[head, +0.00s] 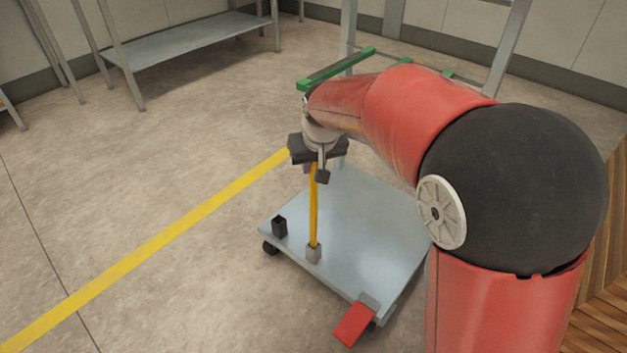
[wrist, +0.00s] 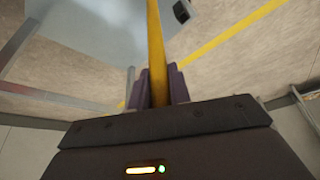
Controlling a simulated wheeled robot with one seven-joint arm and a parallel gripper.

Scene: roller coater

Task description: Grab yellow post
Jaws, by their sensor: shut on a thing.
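The yellow post (head: 314,212) stands upright on a grey wheeled cart (head: 370,220) in the head view. My gripper (head: 316,174) is above the cart, around the upper part of the post. In the wrist view the post (wrist: 156,45) runs between the two dark fingers (wrist: 158,90), which are shut on it. The post's top end is hidden by my gripper.
A small black square socket (head: 280,227) stands on the cart's left corner. A red pedal (head: 353,324) sticks out at the front. A metal shelf table (head: 190,45) stands at the back left. A yellow floor line (head: 150,247) runs across open floor on the left.

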